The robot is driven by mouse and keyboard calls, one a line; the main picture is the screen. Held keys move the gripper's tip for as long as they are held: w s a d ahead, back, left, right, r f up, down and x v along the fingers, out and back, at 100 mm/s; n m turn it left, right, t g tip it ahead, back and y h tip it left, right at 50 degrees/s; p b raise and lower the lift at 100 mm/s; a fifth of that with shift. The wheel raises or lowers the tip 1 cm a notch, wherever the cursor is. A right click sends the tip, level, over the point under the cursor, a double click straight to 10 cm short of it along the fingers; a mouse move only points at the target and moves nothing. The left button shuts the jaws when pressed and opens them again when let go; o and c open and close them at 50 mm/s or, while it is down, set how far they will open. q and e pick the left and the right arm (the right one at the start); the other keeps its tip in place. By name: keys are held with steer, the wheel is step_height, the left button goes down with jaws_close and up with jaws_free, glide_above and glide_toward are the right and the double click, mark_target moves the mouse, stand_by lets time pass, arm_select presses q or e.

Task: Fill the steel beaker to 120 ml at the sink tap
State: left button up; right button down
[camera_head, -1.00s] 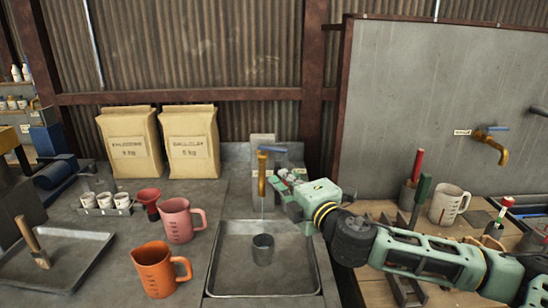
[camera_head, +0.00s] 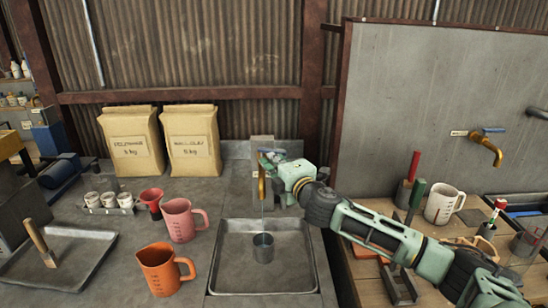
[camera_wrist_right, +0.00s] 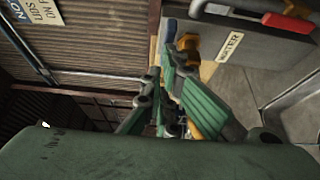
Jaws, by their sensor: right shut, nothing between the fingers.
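The steel beaker (camera_head: 263,248) stands upright in the sink basin (camera_head: 225,278), under the brass tap (camera_head: 262,188). A thin pale line, looking like a water stream, runs from the spout down to the beaker. The water level inside cannot be read. My right gripper (camera_head: 270,159) is shut and empty at the top of the tap and hides most of its handle. In the right wrist view, its green fingers (camera_wrist_right: 172,78) are close to the brass tap body (camera_wrist_right: 187,44); contact cannot be told. My left gripper is not in view.
An orange jug (camera_head: 160,269), a pink jug (camera_head: 178,220) and a red cup (camera_head: 152,203) stand left of the basin. Two paper bags (camera_head: 194,142) stand behind. A second tap (camera_head: 485,146), a white jug (camera_head: 440,205) and tools are on the right.

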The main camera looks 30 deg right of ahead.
mark_target(276, 152)
stand_by(0.3)
steer(key=shift+w+d, duration=0.15)
steer(key=shift+d, duration=1.45)
steer(key=shift+a, duration=0.1)
